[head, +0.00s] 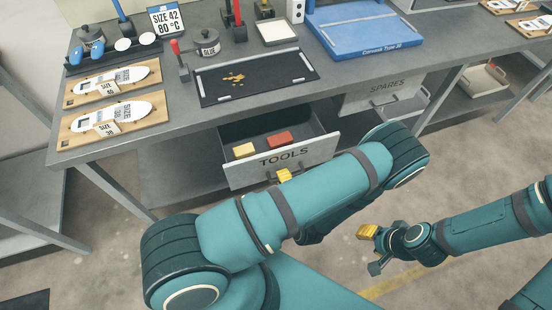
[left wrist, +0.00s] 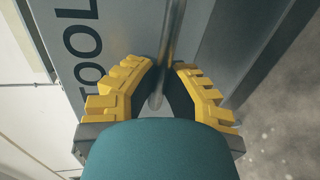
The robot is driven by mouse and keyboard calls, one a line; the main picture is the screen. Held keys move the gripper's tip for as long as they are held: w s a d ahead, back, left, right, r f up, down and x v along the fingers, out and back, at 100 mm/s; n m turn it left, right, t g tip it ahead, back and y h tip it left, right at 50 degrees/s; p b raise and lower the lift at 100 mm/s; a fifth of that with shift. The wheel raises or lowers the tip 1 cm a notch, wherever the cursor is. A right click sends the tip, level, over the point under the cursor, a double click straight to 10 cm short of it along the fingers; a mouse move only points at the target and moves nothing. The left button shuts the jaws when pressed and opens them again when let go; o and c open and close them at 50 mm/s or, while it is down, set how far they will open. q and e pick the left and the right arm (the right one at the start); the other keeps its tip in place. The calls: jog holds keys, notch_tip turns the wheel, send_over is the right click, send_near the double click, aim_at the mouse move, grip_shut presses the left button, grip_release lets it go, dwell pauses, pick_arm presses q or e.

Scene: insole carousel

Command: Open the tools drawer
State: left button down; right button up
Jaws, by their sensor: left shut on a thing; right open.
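The tools drawer (head: 284,158), grey with "TOOLS" on its front, is pulled out from under the workbench. Its inside shows, with a yellow block (head: 244,150) and a red block (head: 279,138) in it. My left gripper (head: 284,175) is at the drawer front, mostly hidden behind my own arm. In the left wrist view the yellow-padded fingers of the left gripper (left wrist: 165,85) are closed around the metal bar handle (left wrist: 174,35), beside the drawer's lettering. My right gripper (head: 370,249) is open and empty, low over the floor to the right, away from the drawer.
The workbench (head: 180,120) carries insole boards (head: 112,86), a glue pot (head: 206,42), a dark mat (head: 256,78) and a blue carousel base (head: 364,30). The spares drawer (head: 387,88) is to the right of the tools drawer. The floor in front is open.

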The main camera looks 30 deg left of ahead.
pick_arm(q)
jog(key=shift+f+v, duration=0.2)
jog(key=shift+v, duration=0.75)
jog(key=shift+f+v, duration=0.2)
jog(key=shift+v, duration=0.7)
jog(key=shift+f+v, duration=0.15)
jog(key=shift+v, duration=0.8)
jog(key=shift+s, duration=0.1)
jog(key=c, duration=1)
grip_release()
notch_tip(320, 180, up, 10)
